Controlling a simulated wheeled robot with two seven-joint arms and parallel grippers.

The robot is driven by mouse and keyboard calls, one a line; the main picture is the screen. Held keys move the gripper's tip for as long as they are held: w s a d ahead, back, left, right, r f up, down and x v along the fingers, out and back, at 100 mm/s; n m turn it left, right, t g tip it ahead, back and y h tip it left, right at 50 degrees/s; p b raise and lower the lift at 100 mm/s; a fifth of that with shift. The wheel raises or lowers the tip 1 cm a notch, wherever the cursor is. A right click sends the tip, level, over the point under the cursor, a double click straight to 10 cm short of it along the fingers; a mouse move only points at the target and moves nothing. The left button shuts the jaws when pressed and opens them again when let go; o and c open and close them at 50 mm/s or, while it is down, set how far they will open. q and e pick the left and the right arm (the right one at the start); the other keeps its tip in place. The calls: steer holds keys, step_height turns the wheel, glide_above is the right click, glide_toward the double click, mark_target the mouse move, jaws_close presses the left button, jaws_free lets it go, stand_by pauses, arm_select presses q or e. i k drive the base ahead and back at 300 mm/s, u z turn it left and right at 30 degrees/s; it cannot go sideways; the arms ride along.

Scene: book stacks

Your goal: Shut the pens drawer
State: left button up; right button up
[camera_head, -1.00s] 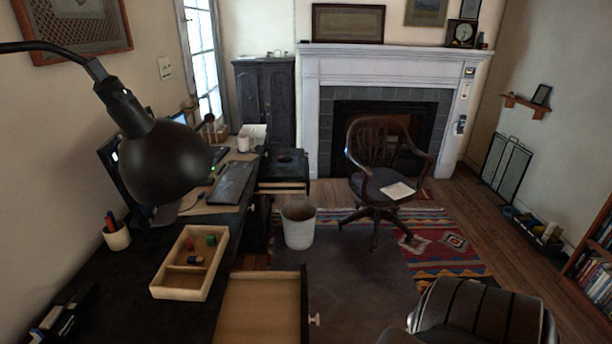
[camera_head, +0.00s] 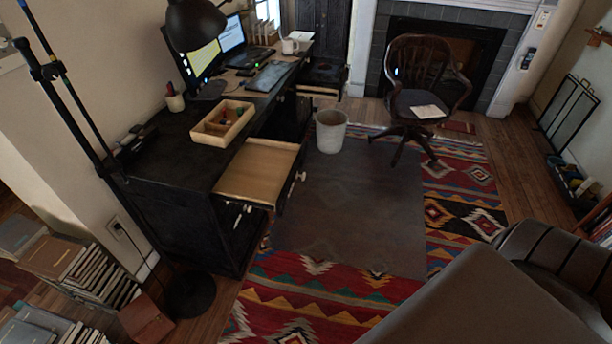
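A desk drawer (camera_head: 258,172) with a light wood inside and a dark front stands pulled out at the near end of the black desk (camera_head: 165,190). Its pale knob (camera_head: 301,177) faces right, over the rug. The inside looks bare, and no label shows. A second drawer (camera_head: 318,91) seems to stick out at the far end of the desk. I cannot tell from the picture which one is the pens drawer. Neither of my grippers is in view.
A wooden tray (camera_head: 222,123) with small items sits on the desk. A wastebasket (camera_head: 331,131) and a chair (camera_head: 420,90) stand beyond. A lamp base (camera_head: 188,294) and book stacks (camera_head: 85,270) lie at left. The rug (camera_head: 350,205) right of the drawer is clear.

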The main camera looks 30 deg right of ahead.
mark_target(263, 174)
steer(key=z, duration=0.5)
steer(key=i, duration=0.6)
steer(key=z, duration=0.6)
steer(key=i, duration=0.5)
steer(key=u, duration=0.1)
steer(key=k, duration=0.45)
steer(key=z, duration=0.55)
steer(key=i, duration=0.7)
steer(key=u, duration=0.65)
steer(key=i, duration=0.35)
steer(key=u, duration=0.4)
